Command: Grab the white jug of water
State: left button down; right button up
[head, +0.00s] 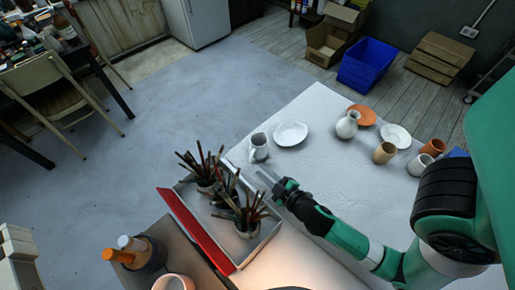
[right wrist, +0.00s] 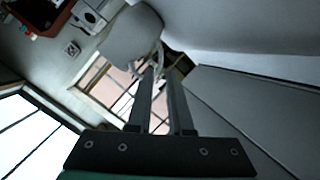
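A small greyish-white jug (head: 260,148) stands upright on the white table, left of the white plate. My right gripper (head: 266,175) is just in front of it, fingers toward it. In the right wrist view, a pale rounded body, seemingly the jug (right wrist: 132,40), lies beyond the fingertips. Its thin handle shows close to the tips of my right gripper (right wrist: 160,76). A gap shows between the two fingers, and I see nothing clamped; whether they touch the handle I cannot tell. Water inside cannot be made out. My left gripper is out of view.
A tray (head: 267,228) with several pots of brushes (head: 222,183) stands close left of my right gripper. A white plate (head: 291,134) is right of the jug. A white vase (head: 347,125), cups (head: 384,153) and an orange plate (head: 363,115) stand further right. The table middle is clear.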

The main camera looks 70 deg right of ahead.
aim_at(257, 151)
jog(key=shift+w+d+f, duration=0.25)
jog(key=shift+w+d, duration=0.2)
jog(key=x, duration=0.4)
jog(key=shift+w+d+f, duration=0.2)
jog(key=shift+w, duration=0.1)
grip_shut()
dwell(0.9)
